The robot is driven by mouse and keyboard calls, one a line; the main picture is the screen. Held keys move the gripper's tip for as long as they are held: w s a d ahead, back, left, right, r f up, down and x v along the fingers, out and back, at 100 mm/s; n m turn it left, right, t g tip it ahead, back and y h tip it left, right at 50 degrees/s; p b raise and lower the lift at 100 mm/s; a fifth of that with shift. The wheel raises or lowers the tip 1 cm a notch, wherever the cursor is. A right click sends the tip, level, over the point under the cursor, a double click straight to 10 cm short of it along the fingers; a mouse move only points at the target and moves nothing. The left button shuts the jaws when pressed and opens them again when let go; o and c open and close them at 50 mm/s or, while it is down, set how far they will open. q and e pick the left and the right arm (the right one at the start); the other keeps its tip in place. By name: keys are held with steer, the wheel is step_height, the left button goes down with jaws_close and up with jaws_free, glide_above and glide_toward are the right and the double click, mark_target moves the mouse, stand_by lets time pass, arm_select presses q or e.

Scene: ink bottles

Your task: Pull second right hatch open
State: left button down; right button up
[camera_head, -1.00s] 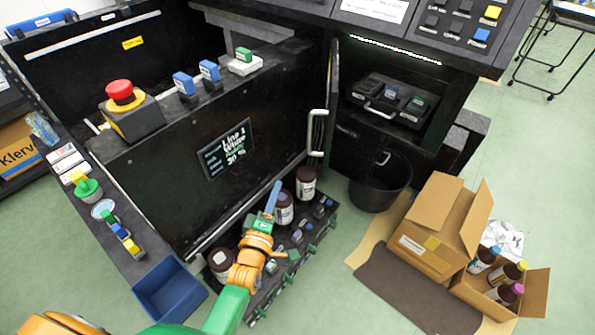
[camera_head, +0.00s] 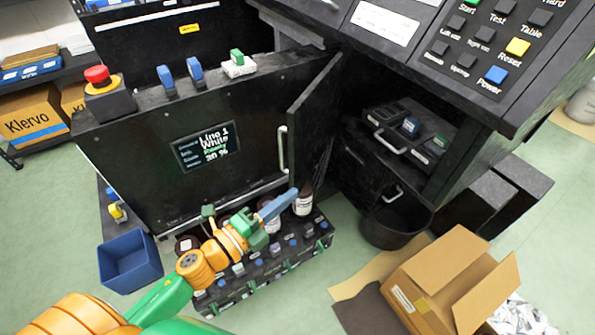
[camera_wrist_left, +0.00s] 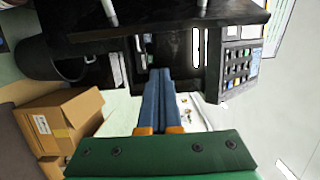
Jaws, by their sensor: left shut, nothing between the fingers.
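A black hatch door (camera_head: 315,112) with a light vertical handle (camera_head: 282,150) stands swung out from the black machine, beside an open compartment. I cannot tell whether it is the second right hatch. In the left wrist view the shut fingers (camera_wrist_left: 158,74) point toward the machine, with light handle bars (camera_wrist_left: 203,8) at the top. My right gripper is out of view.
Bottles (camera_head: 303,202) and a low black rack (camera_head: 262,275) lie close to my left gripper. A black bin (camera_head: 396,225) and an open cardboard box (camera_head: 450,280) stand to the right. A blue bin (camera_head: 130,262) is at left. Green floor lies free between rack and box.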

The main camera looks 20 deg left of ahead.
mark_target(294, 175)
arm_select(q)
steer(key=w, duration=0.6)
steer(key=shift+w, duration=0.35)
steer(key=shift+a, duration=0.45)
